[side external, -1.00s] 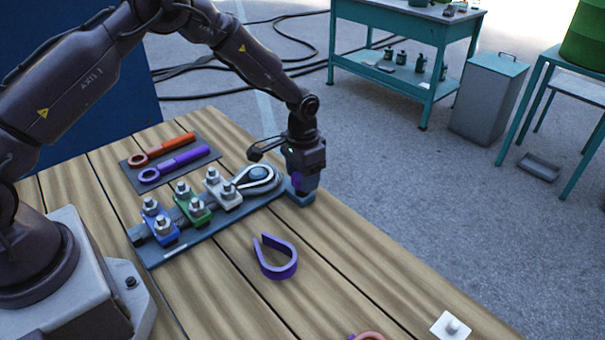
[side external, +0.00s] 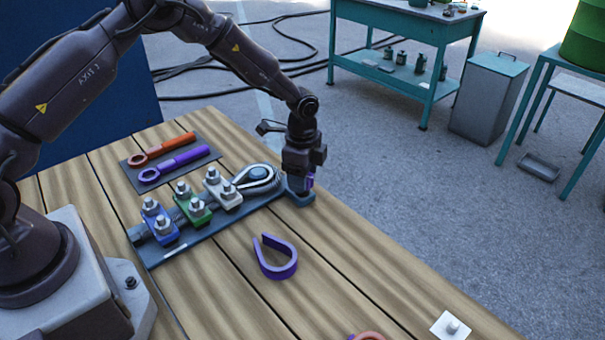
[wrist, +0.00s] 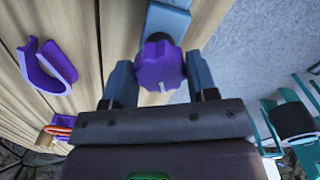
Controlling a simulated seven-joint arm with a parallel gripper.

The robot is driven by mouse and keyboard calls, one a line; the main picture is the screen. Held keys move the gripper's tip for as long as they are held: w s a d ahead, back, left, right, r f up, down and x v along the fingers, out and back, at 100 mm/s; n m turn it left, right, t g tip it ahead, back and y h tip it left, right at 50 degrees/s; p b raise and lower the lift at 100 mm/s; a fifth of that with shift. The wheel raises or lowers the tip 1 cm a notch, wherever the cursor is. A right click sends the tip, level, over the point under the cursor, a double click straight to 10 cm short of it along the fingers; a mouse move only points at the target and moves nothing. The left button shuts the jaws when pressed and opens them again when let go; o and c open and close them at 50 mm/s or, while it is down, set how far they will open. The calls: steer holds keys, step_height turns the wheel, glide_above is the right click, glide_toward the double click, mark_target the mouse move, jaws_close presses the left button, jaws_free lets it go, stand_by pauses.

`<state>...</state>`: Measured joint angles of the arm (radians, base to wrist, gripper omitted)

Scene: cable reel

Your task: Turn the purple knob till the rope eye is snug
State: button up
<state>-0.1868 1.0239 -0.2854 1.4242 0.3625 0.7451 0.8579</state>
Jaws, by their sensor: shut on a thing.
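The purple knob (wrist: 158,66) sits between the two fingers of my gripper (wrist: 160,75) in the wrist view, and the fingers are shut on its sides. In the side view my gripper (side external: 302,184) points down at the right end of the blue-grey base plate (side external: 175,250), hiding most of the knob. The rope eye (side external: 258,177) loops around a dark round post beside my gripper. Its fit on the post cannot be told. Blue (side external: 158,222), green (side external: 194,208) and white (side external: 224,190) clamps with nuts sit along the rope.
A loose purple U-shaped piece (side external: 277,262) lies in front of the plate. Purple (side external: 175,163) and orange (side external: 160,149) wrenches lie on a dark mat behind it. A white piece with a peg (side external: 451,326) is at the front right. The table between is clear.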

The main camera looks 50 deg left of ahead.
steer(key=m, duration=0.5)
steer(key=shift+m, duration=0.3)
stand_by(0.4)
steer(key=o, duration=0.9)
step_height(320, 180, up, 13)
